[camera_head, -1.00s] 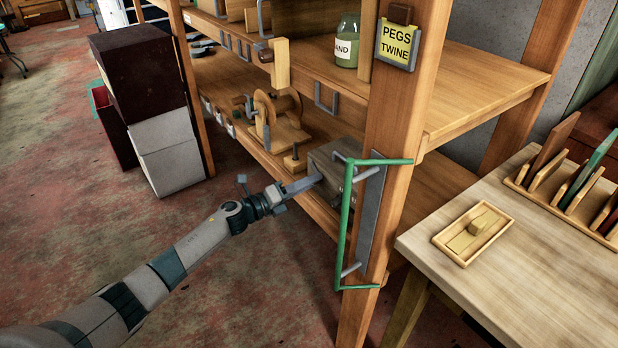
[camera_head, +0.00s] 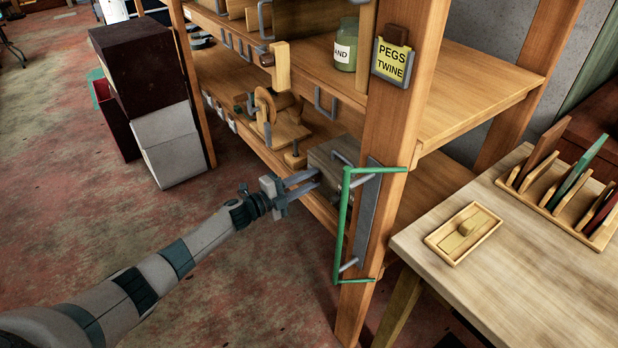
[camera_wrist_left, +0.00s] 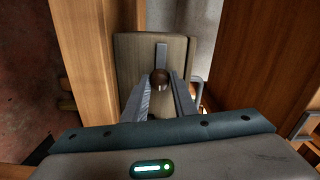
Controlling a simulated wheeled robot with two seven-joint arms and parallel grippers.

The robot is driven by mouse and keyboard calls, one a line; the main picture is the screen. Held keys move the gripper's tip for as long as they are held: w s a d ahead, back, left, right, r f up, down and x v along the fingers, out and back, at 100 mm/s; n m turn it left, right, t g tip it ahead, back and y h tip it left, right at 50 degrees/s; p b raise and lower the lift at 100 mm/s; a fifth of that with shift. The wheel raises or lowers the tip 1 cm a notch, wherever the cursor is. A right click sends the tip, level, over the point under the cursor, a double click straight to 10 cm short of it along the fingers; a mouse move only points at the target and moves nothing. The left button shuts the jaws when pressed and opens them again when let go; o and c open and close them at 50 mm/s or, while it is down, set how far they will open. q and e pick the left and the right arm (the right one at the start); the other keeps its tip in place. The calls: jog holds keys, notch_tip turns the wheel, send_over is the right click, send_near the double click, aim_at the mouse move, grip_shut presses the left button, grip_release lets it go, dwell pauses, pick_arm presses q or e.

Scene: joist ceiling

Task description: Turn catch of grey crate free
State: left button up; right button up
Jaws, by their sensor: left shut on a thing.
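The grey crate (camera_head: 325,160) sits on the lower shelf, partly behind the post and the green frame in the head view. In the left wrist view its grey-brown face (camera_wrist_left: 135,55) fills the middle. The catch, a grey bar with a dark round knob (camera_wrist_left: 160,76), is on that face, the bar pointing up in this view. My left gripper (camera_head: 317,178) reaches the crate from the left. In the wrist view its fingers (camera_wrist_left: 160,82) stand either side of the knob, shut on the catch. In the head view the catch is too small to make out. My right gripper is out of view.
A green bar frame (camera_head: 344,225) stands out from the post (camera_head: 400,100) close right of the crate. A wooden spool device (camera_head: 280,125) is on the shelf to its left. A table (camera_head: 430,225) with a small tray is at right. Open floor lies at left.

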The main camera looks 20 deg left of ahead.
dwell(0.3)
pick_arm(q)
jog(key=o, duration=1)
jog(key=shift+v, duration=8.75)
jog(key=shift+f, duration=0.15)
